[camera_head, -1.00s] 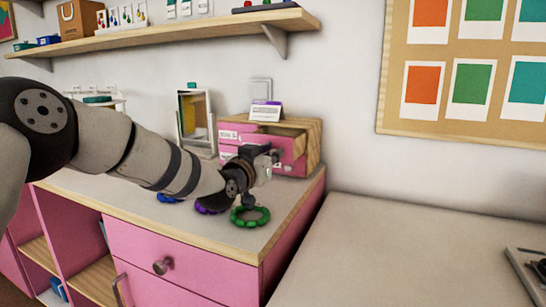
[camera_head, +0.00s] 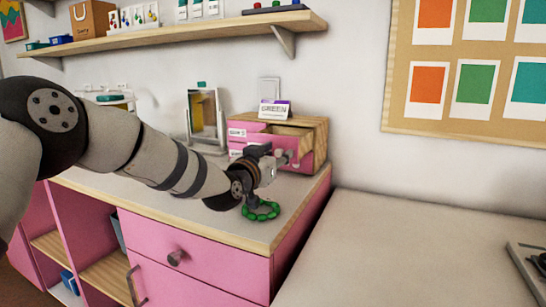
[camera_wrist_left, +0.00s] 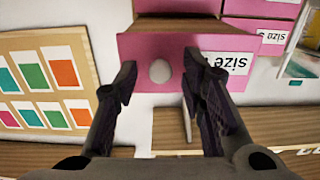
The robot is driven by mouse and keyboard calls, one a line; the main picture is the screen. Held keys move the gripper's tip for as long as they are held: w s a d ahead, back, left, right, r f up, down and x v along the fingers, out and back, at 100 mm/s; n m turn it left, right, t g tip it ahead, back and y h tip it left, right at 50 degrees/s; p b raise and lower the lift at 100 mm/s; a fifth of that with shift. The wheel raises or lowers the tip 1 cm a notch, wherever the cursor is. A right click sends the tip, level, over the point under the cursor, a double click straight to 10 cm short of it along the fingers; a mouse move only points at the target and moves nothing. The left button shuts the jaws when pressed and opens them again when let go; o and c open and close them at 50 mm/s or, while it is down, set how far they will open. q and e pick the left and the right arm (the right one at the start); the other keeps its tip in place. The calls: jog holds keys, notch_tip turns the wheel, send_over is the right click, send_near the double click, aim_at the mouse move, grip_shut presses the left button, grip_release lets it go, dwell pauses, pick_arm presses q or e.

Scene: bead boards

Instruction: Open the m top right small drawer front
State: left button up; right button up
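The small drawer box (camera_head: 320,145), wooden with pink fronts, stands on the counter against the wall. Bare wood shows in a gap at its top right, like a drawer partly pulled out. My left gripper (camera_head: 274,165) is in front of the box and hides part of its fronts. The open fingers (camera_wrist_left: 157,80) stand on both sides of the knob, with gaps visible. My right gripper is out of view.
A green bead bracelet (camera_head: 261,211) lies on the counter under the gripper. A "GREEN" card (camera_head: 274,109) stands on the box. A framed mirror (camera_head: 205,118) stands left of it. A wall shelf (camera_head: 200,33) is above. The lower surface at right (camera_head: 410,250) is mostly clear.

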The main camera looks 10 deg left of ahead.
pick_arm(q)
jog(key=s, duration=0.4)
jog(key=s+a, duration=0.1)
jog(key=s, duration=0.2)
jog(key=s+a, duration=0.1)
jog(key=s, duration=0.3)
jog(key=shift+s+a, duration=0.15)
jog(key=shift+s, duration=0.2)
